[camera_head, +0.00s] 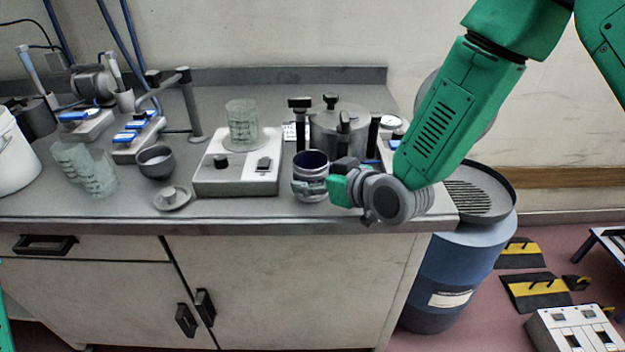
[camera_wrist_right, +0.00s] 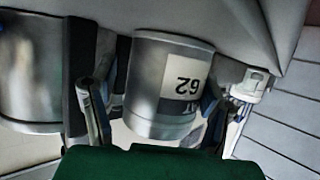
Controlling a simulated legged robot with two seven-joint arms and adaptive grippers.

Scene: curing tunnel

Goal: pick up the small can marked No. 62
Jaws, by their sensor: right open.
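The small can (camera_head: 311,166) stands upright near the front edge of the counter, open at the top with a dark inside. In the right wrist view the can (camera_wrist_right: 158,68) is metallic, and its pale label shows the number 62 upside down. My right gripper (camera_head: 322,186) is open at counter level, at the can's front right side. In the wrist view its fingers stand on either side of the can, the right one close to the label. I cannot tell whether either finger touches it. My left gripper is not in view.
A lidded metal pot (camera_head: 338,118) with black knobs stands just behind the can. A hot plate (camera_head: 215,182) carrying a glass beaker (camera_head: 241,118) is to the left. A grey bowl (camera_head: 156,163) is farther left. A blue drum (camera_head: 440,285) stands on the floor at the counter's right end.

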